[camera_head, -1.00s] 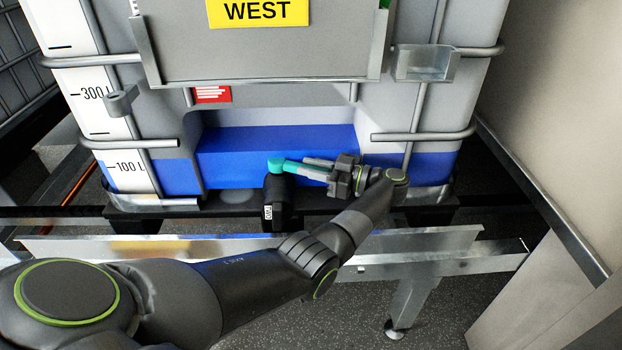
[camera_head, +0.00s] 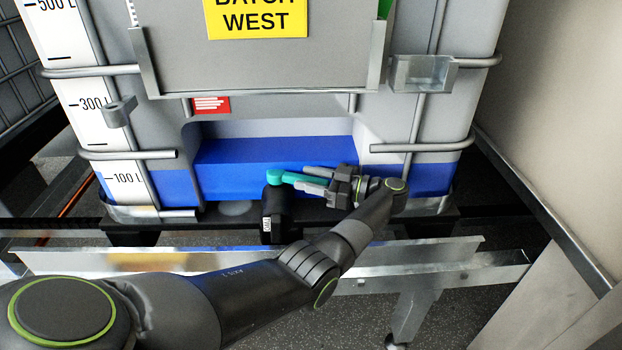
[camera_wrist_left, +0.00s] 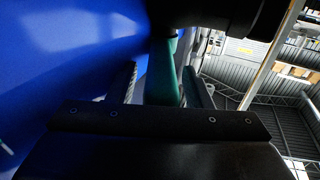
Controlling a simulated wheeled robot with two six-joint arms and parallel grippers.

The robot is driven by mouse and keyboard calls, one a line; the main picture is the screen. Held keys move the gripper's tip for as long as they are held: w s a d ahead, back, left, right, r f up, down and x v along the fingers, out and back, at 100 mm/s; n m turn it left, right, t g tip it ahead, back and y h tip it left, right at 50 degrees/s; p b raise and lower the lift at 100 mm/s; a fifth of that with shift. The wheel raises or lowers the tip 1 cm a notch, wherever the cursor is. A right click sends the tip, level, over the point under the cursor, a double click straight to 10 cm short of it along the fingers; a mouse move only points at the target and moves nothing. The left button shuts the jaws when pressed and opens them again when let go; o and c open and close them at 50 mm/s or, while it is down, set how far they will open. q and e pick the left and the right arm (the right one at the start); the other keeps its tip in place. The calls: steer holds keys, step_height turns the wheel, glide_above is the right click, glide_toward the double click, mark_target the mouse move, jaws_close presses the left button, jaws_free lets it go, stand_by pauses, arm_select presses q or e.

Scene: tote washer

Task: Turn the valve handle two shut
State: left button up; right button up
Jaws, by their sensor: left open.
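The teal valve handle (camera_head: 286,178) sits on top of the black outlet valve (camera_head: 273,215) at the foot of the tank, and its lever points right and slightly toward me. No number two is readable on it. My left gripper (camera_head: 312,180) reaches in from the right end of the lever, open, with a finger on each side of it. In the left wrist view the teal lever (camera_wrist_left: 165,72) runs between the two fingers, with small gaps visible. The lever's far end is hidden by the gripper. My right gripper does not show.
The white tank with blue liquid (camera_head: 270,155) stands behind the valve, with metal cage bars (camera_head: 128,154) around it. A yellow sign reading "WEST" (camera_head: 257,22) hangs above. A metal rail (camera_head: 420,252) runs in front and below. A pale wall (camera_head: 560,130) stands at the right.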

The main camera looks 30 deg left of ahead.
mark_target(311, 178)
arm_select(q)
steer(key=shift+r, duration=0.1)
step_height(311, 178, up, 10)
steer(key=shift+f+p, duration=0.1)
steer(key=shift+p, duration=0.65)
steer(key=shift+c, duration=0.2)
